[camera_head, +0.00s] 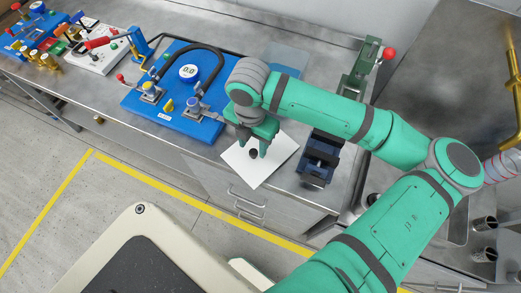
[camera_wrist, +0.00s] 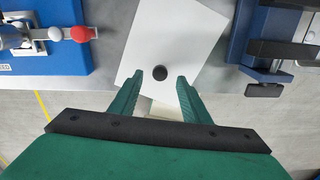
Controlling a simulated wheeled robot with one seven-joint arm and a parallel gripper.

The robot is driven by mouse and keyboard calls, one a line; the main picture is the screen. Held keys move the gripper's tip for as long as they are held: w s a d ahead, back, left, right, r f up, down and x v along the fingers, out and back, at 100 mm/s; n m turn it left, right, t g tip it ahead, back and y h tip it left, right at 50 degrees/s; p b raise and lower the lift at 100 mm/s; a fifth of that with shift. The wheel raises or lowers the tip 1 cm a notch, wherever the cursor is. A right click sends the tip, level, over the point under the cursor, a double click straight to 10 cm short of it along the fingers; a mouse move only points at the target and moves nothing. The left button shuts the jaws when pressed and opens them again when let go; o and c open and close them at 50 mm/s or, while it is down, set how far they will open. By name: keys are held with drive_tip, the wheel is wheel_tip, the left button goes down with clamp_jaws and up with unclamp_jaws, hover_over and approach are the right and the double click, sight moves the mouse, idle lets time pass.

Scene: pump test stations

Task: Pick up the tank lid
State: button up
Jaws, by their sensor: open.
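The tank lid looks to be the white square plate (camera_head: 276,163) with a small dark round knob (camera_head: 253,153). It lies at the front edge of the steel bench, between the blue board and the dark blue vise. In the wrist view the white plate (camera_wrist: 175,38) lies below my gripper, with the knob (camera_wrist: 160,72) close ahead of the gap between the fingertips. My gripper (camera_head: 254,149) is open, and its green fingers (camera_wrist: 160,77) point at the knob, one on either side. I cannot tell how high they are above the plate. Nothing is held.
A blue board (camera_head: 135,101) with a gauge, black hose and valves stands left of the plate. A dark blue vise (camera_head: 319,158) stands close on the right, with a green red-knobbed device (camera_head: 362,66) behind it. Drawers (camera_head: 246,200) are below the bench edge.

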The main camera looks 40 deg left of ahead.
sight(254, 151)
drive_tip(key=shift+w+f, duration=0.15)
drive_tip(key=shift+f, duration=1.7)
clamp_jaws()
